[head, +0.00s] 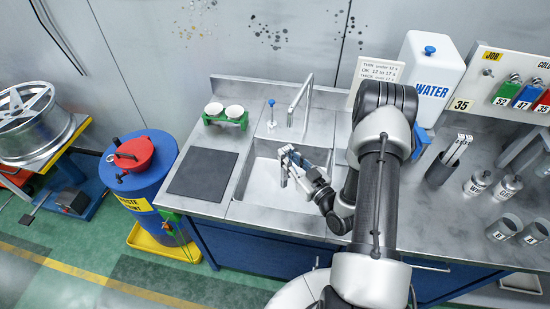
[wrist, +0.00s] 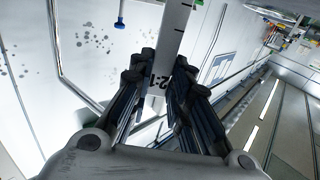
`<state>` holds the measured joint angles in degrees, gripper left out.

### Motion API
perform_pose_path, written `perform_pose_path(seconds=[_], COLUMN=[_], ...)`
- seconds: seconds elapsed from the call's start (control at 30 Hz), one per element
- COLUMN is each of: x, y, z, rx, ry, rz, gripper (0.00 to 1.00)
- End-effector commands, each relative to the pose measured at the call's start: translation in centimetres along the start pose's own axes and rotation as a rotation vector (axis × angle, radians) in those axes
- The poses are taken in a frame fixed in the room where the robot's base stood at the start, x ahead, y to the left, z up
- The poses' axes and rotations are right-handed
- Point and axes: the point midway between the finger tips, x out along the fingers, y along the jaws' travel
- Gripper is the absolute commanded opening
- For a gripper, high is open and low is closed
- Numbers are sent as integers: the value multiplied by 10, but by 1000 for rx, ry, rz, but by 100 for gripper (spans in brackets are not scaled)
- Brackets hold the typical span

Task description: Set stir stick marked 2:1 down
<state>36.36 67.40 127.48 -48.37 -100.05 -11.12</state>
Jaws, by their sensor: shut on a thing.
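My gripper (head: 291,160) is over the sink (head: 262,190), left of my forearm. In the wrist view my gripper (wrist: 160,75) is shut on the stir stick marked 2:1 (wrist: 177,28), a flat pale strip with dark markings. Its printed 2:1 shows upside down between the fingers, and the strip runs up out of the frame. In the head view the stick is too small and too covered by the fingers to make out clearly.
A dark mat (head: 203,174) lies left of the sink. A faucet (head: 300,98) stands behind it. A dark cup of sticks (head: 441,169), marked cans (head: 478,183) and grey cups (head: 503,228) stand right. A blue drum (head: 140,180) stands left of the counter.

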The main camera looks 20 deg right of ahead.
Motion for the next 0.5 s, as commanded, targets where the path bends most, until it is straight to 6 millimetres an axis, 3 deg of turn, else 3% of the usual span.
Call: perform_pose_path(seconds=[0.1,0.3,0.37,0.5], x=[32,76,87,86], y=[-2,-1,-1,0], z=[-1,0,0,25], rx=[-3,-2,-2,3], ry=[4,3,2,-3], rz=[-5,-3,-3,2], gripper=[0,0,0,0])
